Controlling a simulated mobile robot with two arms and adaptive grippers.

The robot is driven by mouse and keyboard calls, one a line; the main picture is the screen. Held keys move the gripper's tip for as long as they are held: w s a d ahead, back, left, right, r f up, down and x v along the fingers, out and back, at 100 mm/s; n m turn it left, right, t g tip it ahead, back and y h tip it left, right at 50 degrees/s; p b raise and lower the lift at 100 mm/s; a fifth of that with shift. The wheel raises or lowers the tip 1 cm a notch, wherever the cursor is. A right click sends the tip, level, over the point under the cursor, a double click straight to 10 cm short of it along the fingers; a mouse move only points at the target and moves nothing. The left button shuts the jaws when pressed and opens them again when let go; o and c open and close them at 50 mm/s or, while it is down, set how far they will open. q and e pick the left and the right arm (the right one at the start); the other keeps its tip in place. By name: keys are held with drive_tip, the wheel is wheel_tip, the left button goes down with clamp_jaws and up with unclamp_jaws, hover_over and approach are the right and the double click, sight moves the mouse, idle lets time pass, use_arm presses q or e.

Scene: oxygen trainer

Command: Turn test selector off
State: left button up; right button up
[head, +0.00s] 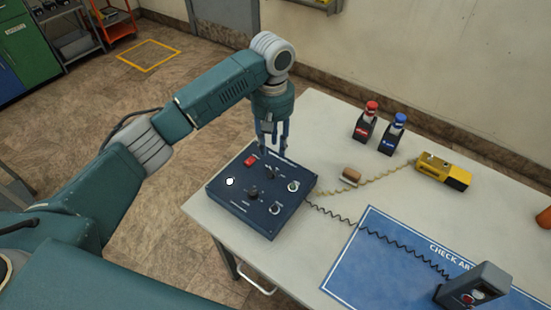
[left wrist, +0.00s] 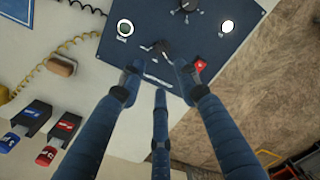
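A dark blue control box (head: 240,209) lies on the near left part of the table. It carries a rear black knob (head: 272,173) and a middle black knob (head: 253,191); their labels are too small to read, so I cannot tell which is the test selector. My left gripper (head: 273,150) points down over the box's rear edge. In the left wrist view its three blue fingers (left wrist: 158,78) are spread, with nothing between them. The rear knob (left wrist: 161,48) shows just beyond the fingertips, and the middle knob (left wrist: 185,8) is farther off. My right gripper is not in view.
The box also has a red switch (head: 250,160), a white round light (head: 230,181) and round fittings. Coiled cords lead right to a yellow device (head: 442,171) and a grey handset (head: 474,290).

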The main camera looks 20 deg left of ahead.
sight(272, 171)
use_arm(q)
drive_tip(key=f, duration=0.1)
drive_tip(key=s+f, duration=0.1)
drive_tip(key=shift+f+p, duration=0.35)
drive_tip(key=shift+f, duration=0.05)
wheel_tip(272, 171, down, 3)
drive_tip(key=shift+f+p, duration=0.15)
drive_tip(key=shift+p, duration=0.15)
drive_tip(key=f, duration=0.3)
drive_tip(key=shift+w+f, duration=0.2)
drive_tip(key=c, duration=0.8)
clamp_jaws()
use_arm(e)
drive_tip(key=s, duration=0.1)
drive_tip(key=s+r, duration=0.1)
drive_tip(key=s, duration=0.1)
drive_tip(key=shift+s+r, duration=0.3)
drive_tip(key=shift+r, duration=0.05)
